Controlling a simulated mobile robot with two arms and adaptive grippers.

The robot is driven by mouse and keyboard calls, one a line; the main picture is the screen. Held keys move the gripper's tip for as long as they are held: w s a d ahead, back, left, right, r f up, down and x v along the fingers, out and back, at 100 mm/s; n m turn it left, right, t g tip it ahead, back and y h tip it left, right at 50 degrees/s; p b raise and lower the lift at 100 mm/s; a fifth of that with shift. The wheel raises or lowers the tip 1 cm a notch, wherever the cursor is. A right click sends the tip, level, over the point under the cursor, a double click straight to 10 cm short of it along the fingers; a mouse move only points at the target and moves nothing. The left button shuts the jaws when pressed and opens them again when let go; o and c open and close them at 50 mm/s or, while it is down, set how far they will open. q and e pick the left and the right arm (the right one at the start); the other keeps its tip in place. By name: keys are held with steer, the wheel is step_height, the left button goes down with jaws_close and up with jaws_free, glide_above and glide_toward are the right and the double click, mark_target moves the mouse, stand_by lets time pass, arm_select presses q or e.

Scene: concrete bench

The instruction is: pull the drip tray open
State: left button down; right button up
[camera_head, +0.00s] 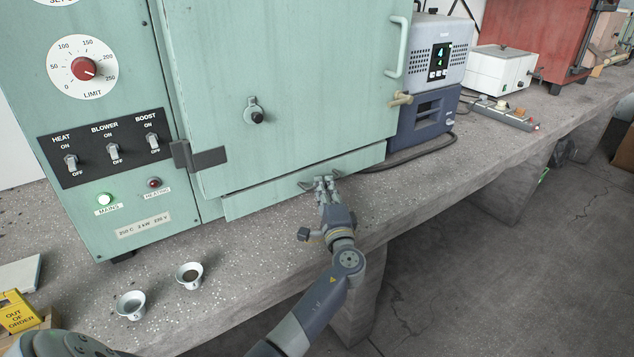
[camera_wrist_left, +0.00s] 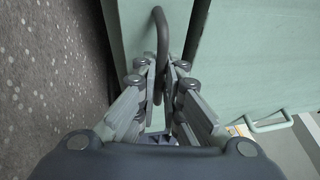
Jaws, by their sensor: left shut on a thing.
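The drip tray (camera_head: 262,197) is a flat pale-green front low on the green oven, under its door. Its front stands a little proud of the oven body at the left end. My left gripper (camera_head: 324,184) is at the tray's dark handle, right of the tray's middle. In the left wrist view, the fingers of my left gripper (camera_wrist_left: 158,82) are closed on both sides of the dark curved handle (camera_wrist_left: 161,35). The fingers cover part of the handle. The tray's inside is hidden. My right gripper is not in view.
The oven door (camera_head: 290,90) is shut above the tray. Two small metal cups (camera_head: 131,304) (camera_head: 189,275) stand on the bench left of my arm. A yellow out-of-order box (camera_head: 18,314) is at the left edge. The bench's front edge runs below my gripper, with open floor beyond.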

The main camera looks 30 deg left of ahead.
arm_select(q)
steer(key=s+d+b, duration=0.1)
steer(key=s+d, duration=0.1)
steer(key=d, duration=0.5)
steer(key=s+d+b, duration=0.1)
steer(key=s+d, duration=0.2)
steer(key=d, duration=0.3)
steer(key=shift+s+d, duration=0.35)
steer(key=shift+d, duration=0.05)
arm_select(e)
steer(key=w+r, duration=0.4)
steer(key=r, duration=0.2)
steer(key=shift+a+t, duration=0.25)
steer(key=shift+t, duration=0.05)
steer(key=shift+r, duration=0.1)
arm_select(q)
steer(key=c, duration=1.7)
jaws_free()
steer(key=v, duration=0.7)
steer(key=shift+s+d, duration=0.15)
steer(key=shift+s, duration=0.05)
